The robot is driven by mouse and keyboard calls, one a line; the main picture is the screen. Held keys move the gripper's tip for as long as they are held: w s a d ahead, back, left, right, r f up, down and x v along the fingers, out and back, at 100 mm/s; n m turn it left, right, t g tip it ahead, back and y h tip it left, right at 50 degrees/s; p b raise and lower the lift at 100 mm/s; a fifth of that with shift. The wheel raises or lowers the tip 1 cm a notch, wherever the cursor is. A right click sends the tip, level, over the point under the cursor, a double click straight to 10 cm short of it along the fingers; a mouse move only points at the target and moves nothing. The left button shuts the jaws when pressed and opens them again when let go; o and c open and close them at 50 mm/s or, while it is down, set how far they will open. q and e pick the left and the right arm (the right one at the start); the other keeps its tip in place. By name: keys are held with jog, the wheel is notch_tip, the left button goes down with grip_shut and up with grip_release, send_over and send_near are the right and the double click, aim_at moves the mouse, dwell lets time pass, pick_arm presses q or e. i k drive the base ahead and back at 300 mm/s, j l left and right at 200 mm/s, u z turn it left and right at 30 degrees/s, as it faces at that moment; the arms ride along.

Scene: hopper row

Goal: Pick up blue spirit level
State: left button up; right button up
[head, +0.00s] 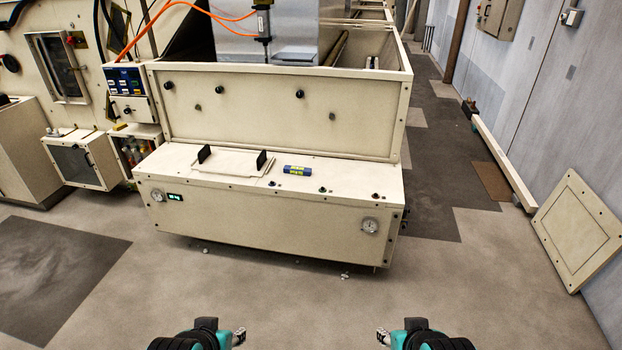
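The blue spirit level (297,170) lies on the cream top ledge of the hopper machine (232,210). It is a short blue bar with yellow-green patches, just right of a pair of black handles. My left gripper (240,337) is at the bottom of the head view, left of centre. My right gripper (383,336) is at the bottom, right of centre. Both are well in front of the machine and apart from the level. Their fingers are small and seen from behind, so I cannot tell whether they are open or shut.
A flat plate with black handles (225,163) lies on the ledge left of the level. Small black knobs (323,189) stand to its right. A cream panel (578,231) leans on the right wall.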

aim_at(288, 169)
jog(key=i+j, duration=0.15)
jog(key=i, duration=0.5)
jog(key=i+j+z, duration=0.45)
jog(key=i+j, duration=0.2)
jog(key=i, duration=0.2)
jog(key=i+j+z, duration=0.45)
jog(key=i+j, duration=0.35)
jog(key=j, duration=0.15)
